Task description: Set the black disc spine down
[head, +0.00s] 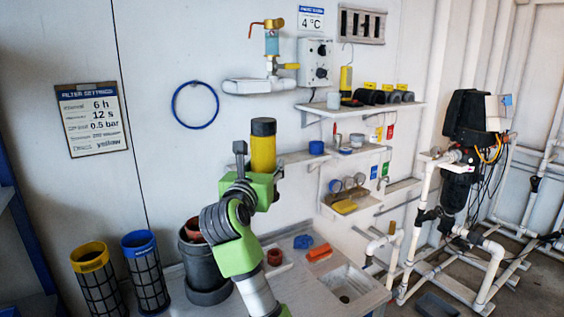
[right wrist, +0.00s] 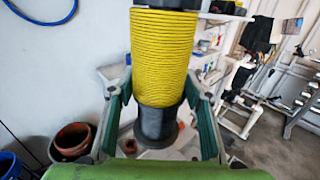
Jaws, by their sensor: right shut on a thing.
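My right gripper (head: 261,172) is shut on an upright cylinder, the black disc spine with a stack of yellow ringed discs (head: 263,153) on it. Its black top end (head: 263,127) stands above the yellow part. The right wrist view shows the yellow stack (right wrist: 163,52) closely, with a black lower part (right wrist: 157,123) between the fingers of the gripper (right wrist: 160,112). It is held up in front of the wall, above the bench; no support shows under it. My left gripper is out of view.
On the bench (head: 285,290) stand a dark bucket-like vessel (head: 205,270) and a small reddish pot (head: 275,257). A blue cloth (head: 303,241), orange sponge (head: 319,253) and sink (head: 346,287) lie further right. Yellow-rimmed (head: 98,280) and blue-rimmed (head: 146,275) mesh cylinders stand left. Shelves (head: 360,108) project from the wall.

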